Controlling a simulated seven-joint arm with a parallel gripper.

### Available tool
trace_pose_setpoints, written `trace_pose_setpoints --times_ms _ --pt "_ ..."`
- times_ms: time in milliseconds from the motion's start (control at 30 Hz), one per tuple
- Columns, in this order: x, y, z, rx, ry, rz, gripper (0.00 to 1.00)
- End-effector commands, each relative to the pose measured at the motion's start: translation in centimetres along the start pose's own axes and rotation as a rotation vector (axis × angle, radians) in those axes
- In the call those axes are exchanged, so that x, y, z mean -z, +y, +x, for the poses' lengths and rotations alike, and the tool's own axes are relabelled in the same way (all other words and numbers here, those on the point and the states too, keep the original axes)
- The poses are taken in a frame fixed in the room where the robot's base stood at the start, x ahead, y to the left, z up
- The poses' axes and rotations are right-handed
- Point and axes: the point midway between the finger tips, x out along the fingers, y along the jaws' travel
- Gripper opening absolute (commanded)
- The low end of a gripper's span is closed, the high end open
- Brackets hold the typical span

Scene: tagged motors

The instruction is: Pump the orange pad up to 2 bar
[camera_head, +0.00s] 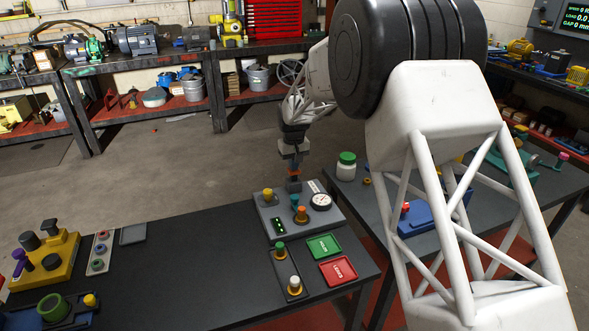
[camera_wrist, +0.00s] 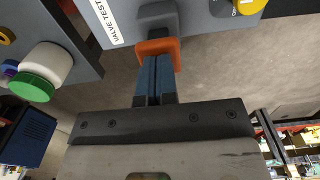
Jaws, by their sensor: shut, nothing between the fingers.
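A grey test panel (camera_head: 265,212) stands on the dark table, with a round white gauge (camera_head: 320,201) at its right. The gauge reading is too small to tell. The orange pad (camera_head: 293,173) shows at the panel's far edge, above a grey block (camera_head: 294,186). In the wrist view the orange pad (camera_wrist: 157,46) lies right at my fingertips, in front of a grey part. My gripper (camera_wrist: 155,75) is shut with its blue fingers together and nothing between them. It points down at the pad (camera_head: 293,166); whether it touches, I cannot tell.
The panel also carries a yellow knob (camera_head: 267,195), an orange-topped knob (camera_head: 301,214) and a green-lit display (camera_head: 279,226). Green (camera_head: 324,246) and red (camera_head: 338,270) trays lie in front. A green-lidded jar (camera_head: 346,166) stands on the right table. The table's middle is clear.

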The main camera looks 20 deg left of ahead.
Motion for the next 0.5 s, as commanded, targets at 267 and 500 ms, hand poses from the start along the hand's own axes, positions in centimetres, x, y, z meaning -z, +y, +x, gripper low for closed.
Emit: trace_pose_setpoints --times_ms 267,500 --pt "0.0 0.0 1.0 0.0 -0.001 0.0 0.0" --pt "0.0 0.0 1.9 0.0 -0.001 0.0 0.0"
